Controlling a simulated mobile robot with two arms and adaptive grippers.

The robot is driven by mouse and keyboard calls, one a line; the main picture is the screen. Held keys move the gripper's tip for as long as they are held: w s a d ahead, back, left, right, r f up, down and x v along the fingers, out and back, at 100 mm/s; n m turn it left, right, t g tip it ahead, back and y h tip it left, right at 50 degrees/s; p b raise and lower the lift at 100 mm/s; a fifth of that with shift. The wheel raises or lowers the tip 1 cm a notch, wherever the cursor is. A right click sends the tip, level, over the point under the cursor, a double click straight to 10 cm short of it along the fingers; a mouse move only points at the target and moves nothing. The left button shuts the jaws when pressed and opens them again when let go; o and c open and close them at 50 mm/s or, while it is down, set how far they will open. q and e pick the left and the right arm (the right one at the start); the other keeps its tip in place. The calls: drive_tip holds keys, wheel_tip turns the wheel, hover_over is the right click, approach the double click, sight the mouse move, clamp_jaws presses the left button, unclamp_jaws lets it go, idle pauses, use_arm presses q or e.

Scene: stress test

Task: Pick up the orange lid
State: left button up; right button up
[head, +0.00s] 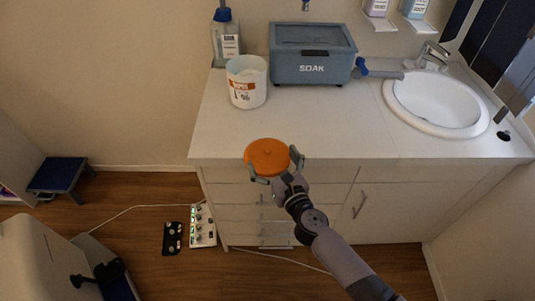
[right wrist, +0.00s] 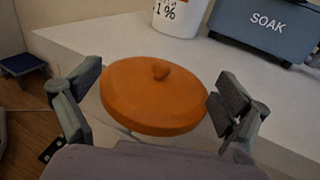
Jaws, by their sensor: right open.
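The orange lid (head: 267,156) is a round disc with a small knob on top. It lies at the front edge of the white counter in the head view. In the right wrist view the lid (right wrist: 155,98) sits between the two fingers. My right gripper (head: 275,171) is open, with one finger on each side of the lid. In the right wrist view a small gap shows between the right finger and the rim; the left finger is close to the rim, and contact there is unclear. My left gripper is not in view.
A white tub (head: 247,88) stands behind the lid, beside a bottle (head: 226,40). A grey-blue SOAK box (head: 312,62) and a sink (head: 437,101) are farther right. The counter (head: 340,128) is bare right of the lid. A blue step stool (head: 59,174) stands on the floor.

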sight(268, 151)
drive_tip(key=x, duration=0.4)
drive_tip(key=shift+w+d, duration=0.1)
drive_tip(key=shift+w, duration=0.15)
drive_tip(key=shift+s, duration=0.1)
drive_tip(key=shift+c, duration=0.2)
